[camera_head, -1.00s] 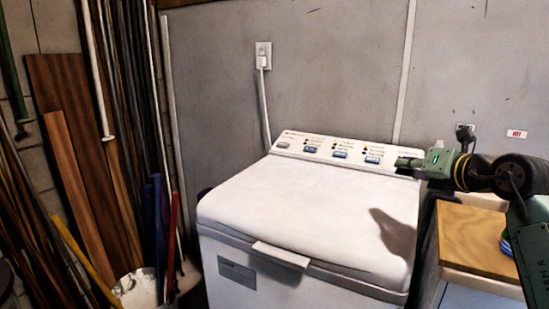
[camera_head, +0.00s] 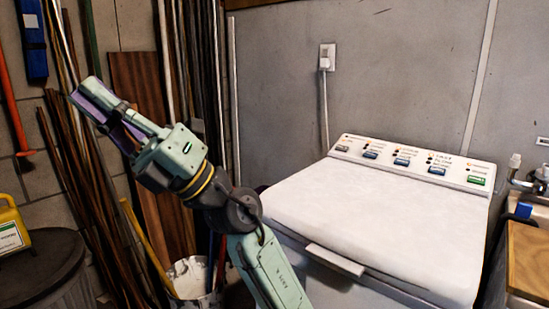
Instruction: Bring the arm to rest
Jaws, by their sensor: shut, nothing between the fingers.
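My gripper (camera_head: 88,97) is in the left part of the head view, raised and pointing up and to the left. Its fingers look closed together with nothing between them. My arm comes up from the bottom of the view, in front of the bucket and the left edge of the washing machine. The gripper is in the air, apart from the washer, in front of the leaning poles and boards.
A white top-loading washer (camera_head: 370,225) with a closed lid stands at centre right. Poles and brown boards (camera_head: 135,85) lean on the wall behind my arm. A white bucket (camera_head: 190,280) stands below. A dark bin (camera_head: 40,270) and yellow container (camera_head: 12,228) are left. A wooden board (camera_head: 528,262) is right.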

